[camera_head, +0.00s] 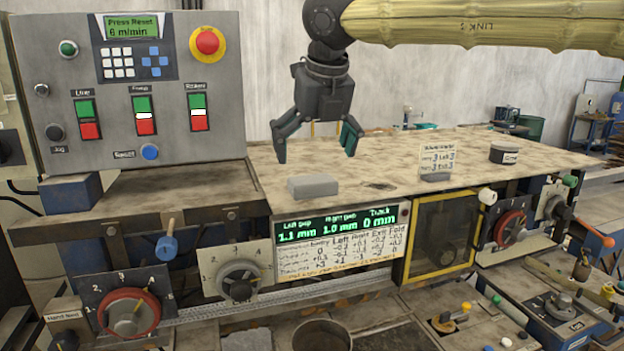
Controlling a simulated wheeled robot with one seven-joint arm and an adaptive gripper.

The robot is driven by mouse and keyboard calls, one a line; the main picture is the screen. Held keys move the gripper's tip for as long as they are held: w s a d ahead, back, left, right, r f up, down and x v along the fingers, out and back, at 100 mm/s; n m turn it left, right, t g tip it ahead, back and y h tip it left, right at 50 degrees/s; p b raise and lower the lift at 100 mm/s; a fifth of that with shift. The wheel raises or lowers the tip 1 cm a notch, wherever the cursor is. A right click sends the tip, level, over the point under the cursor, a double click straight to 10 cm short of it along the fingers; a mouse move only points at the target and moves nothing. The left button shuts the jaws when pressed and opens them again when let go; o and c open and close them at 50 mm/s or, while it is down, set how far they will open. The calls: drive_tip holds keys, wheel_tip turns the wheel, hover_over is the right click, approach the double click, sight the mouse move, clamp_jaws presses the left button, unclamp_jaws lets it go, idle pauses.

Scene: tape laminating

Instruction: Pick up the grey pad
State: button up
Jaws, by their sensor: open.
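The grey pad (313,186) is a small flat block lying near the front edge of the machine's worn top (400,165), just above the green display. My gripper (316,146) hangs from the arm above the pad with its fingers pointing down. It is open and empty, with the two fingers spread wide. The fingertips look higher than the pad and apart from it; the exact gap cannot be told from this one view.
A small sign card (437,160) and a dark round tin (504,152) stand on the top to the right. A control panel (130,90) with a red stop button (207,42) rises at the left. Knobs line the front. The top around the pad is mostly clear.

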sight(313, 180)
drive_tip(key=w+f, duration=0.2)
drive_tip(key=shift+w+f, duration=0.2)
drive_tip(key=shift+w, duration=0.2)
drive_tip(key=shift+w+f+p, duration=0.1)
drive_tip(key=shift+f+p, duration=0.1)
drive_tip(key=shift+p, duration=0.25)
drive_tip(key=shift+s+f+p, duration=0.3)
drive_tip(key=shift+s+p, duration=0.2)
drive_tip(key=shift+p, duration=0.25)
drive_tip(key=shift+d+f+p, duration=0.1)
drive_tip(key=shift+f+p, duration=0.2)
drive_tip(key=shift+f, duration=0.1)
drive_tip(key=w+f, duration=0.2)
drive_tip(key=shift+a+f+p, duration=0.2)
drive_tip(key=shift+f+p, duration=0.15)
drive_tip(key=shift+p, duration=0.05)
drive_tip(key=shift+s+r, duration=0.1)
drive_tip(key=shift+s, duration=0.3)
drive_tip(key=shift+w, duration=0.25)
drive_tip(key=c, duration=0.9)
drive_tip(key=shift+s, duration=0.1)
drive_tip(key=shift+c, duration=0.4)
